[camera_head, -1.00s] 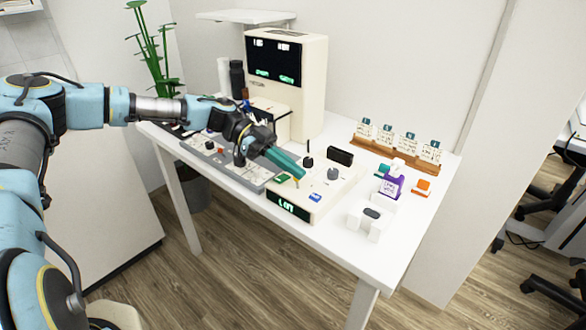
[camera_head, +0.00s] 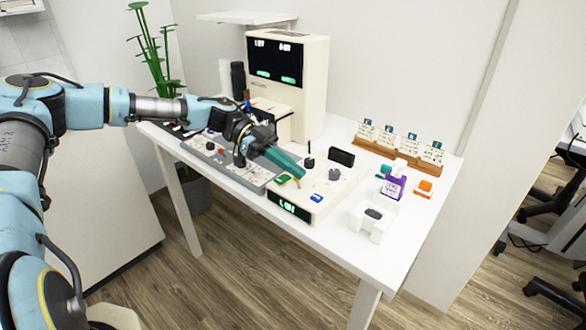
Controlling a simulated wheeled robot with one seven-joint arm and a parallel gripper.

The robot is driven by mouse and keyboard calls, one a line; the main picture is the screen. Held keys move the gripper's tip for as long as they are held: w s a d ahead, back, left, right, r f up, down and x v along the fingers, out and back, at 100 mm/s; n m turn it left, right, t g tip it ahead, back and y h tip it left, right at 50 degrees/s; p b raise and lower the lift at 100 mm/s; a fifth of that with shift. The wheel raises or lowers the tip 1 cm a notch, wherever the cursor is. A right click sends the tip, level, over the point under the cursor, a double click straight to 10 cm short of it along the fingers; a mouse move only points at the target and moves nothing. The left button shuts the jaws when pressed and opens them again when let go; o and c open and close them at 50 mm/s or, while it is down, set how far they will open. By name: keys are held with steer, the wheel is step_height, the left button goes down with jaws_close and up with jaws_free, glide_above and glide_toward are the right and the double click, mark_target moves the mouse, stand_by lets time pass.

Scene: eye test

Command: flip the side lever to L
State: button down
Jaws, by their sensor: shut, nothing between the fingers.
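A cream control box (camera_head: 322,195) stands on the white table, with a small green-lit display (camera_head: 288,207) on its front; its text is too small to read surely. A thin tan stick (camera_head: 297,184), which may be the side lever, shows on its left part by my fingertips. Which way it leans I cannot tell. An upright black-topped stick (camera_head: 309,161) and a dark round knob (camera_head: 334,174) are further back on the box. My gripper (camera_head: 297,171), with teal fingers, is shut and empty over the box's left part. Whether it touches the tan stick is unclear.
A grey panel with knobs (camera_head: 213,154) lies left of the box, under my arm. A tall cream machine with a dark screen (camera_head: 276,62) stands behind. A purple-labelled bottle (camera_head: 395,184), a white holder (camera_head: 369,223) and a wooden rack (camera_head: 398,155) stand to the right.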

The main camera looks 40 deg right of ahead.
mark_target(312, 193)
steer(key=shift+a+f, duration=0.1)
steer(key=shift+f, duration=0.25)
steer(key=shift+s+f+b, duration=0.35)
steer(key=shift+s, duration=0.35)
steer(key=shift+d, duration=0.2)
steer(key=shift+s, duration=0.1)
steer(key=shift+s+d, duration=0.25)
steer(key=shift+s, duration=0.05)
steer(key=s, duration=0.1)
steer(key=s+d+b, duration=0.1)
steer(key=shift+s+d+r, duration=0.1)
steer(key=shift+s+r, duration=0.1)
steer(key=shift+s, duration=0.1)
steer(key=w+a+r+b, duration=0.1)
steer(key=w+a+r, duration=0.1)
steer(key=w+r, duration=0.3)
step_height(312, 193, up, 4)
steer(key=shift+w+a+f+b, duration=0.15)
steer(key=shift+f+b, duration=0.05)
steer(key=shift+b, duration=0.2)
